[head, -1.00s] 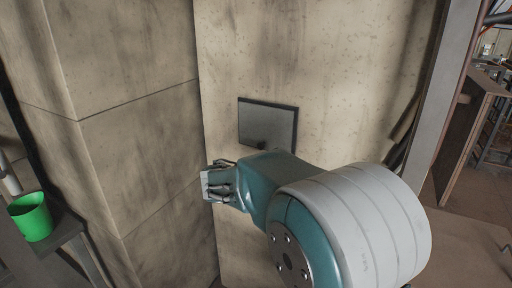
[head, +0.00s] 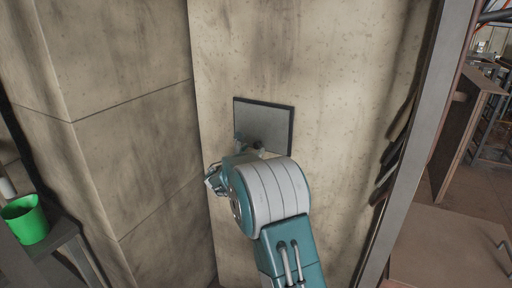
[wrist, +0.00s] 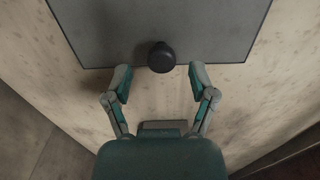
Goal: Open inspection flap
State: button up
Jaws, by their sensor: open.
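The inspection flap (head: 266,121) is a grey square panel with a dark frame, set in the concrete wall and lying flat in it. It also fills the top of the wrist view (wrist: 160,22). A round black knob (wrist: 161,57) sits near the flap's lower edge; in the head view the knob (head: 259,145) shows just above my arm. My gripper (wrist: 160,76) is open and empty, its two fingers apart below and to either side of the knob. In the head view my arm link hides most of the gripper.
A concrete wall corner (head: 130,120) stands to the left of the flap. A green cup (head: 27,222) stands on a dark stand at the lower left. A metal post (head: 425,150) rises on the right, with a brown table (head: 450,245) beyond it.

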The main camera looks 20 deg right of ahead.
jog(key=shift+x, duration=1.35)
jog(key=shift+s, duration=0.1)
grip_shut()
jog(key=shift+a, duration=0.1)
